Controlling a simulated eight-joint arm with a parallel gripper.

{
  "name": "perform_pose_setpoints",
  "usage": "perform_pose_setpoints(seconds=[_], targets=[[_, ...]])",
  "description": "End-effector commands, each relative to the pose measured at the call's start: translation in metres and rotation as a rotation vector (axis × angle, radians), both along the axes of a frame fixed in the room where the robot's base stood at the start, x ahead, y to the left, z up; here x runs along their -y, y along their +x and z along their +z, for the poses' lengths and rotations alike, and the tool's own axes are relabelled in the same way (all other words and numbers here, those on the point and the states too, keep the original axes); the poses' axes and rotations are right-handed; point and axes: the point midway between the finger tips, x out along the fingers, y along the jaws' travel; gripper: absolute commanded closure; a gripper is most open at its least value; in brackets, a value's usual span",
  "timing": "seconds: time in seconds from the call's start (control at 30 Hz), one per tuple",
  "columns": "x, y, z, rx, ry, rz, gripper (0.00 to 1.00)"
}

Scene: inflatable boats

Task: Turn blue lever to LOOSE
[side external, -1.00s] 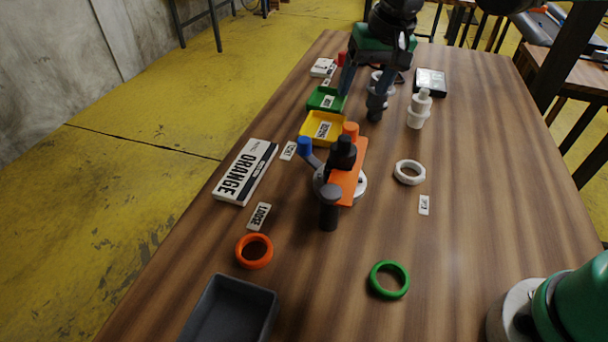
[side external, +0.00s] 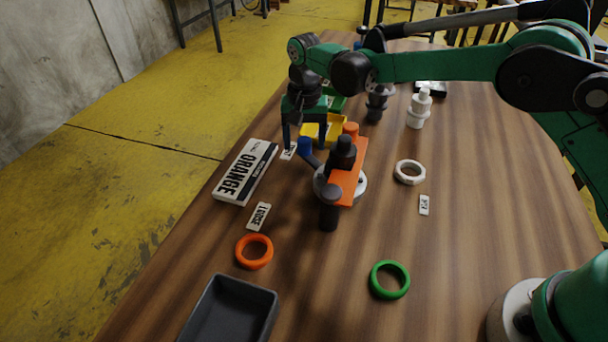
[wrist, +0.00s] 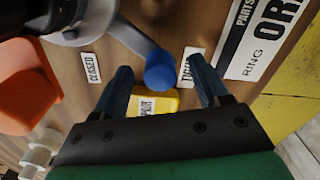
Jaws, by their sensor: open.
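The blue lever is a blue knob (side external: 308,151) on a grey arm, fixed to the round base of the fixture (side external: 343,180) in the middle of the table. Its knob lies by the TIGHT label (side external: 289,151), and the LOOSE label (side external: 259,216) lies nearer the front. My gripper (side external: 304,144) is open above the knob. In the wrist view the blue knob (wrist: 160,73) appears between the two fingertips, with no visible grip on it. The TIGHT label (wrist: 191,66) is partly behind one finger there.
A yellow bin (side external: 310,132) is just behind my gripper.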

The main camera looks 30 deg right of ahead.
Motion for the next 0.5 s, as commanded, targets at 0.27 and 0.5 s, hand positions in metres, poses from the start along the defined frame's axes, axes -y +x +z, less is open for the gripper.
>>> perform_pose_setpoints(seconds=[0.27,0.5], targets=[[0.0002,-0.0001,-0.0070,0.001,0.000,0.000,0.32],[0.0002,-0.0001,-0.0067,0.001,0.000,0.001,0.81]])
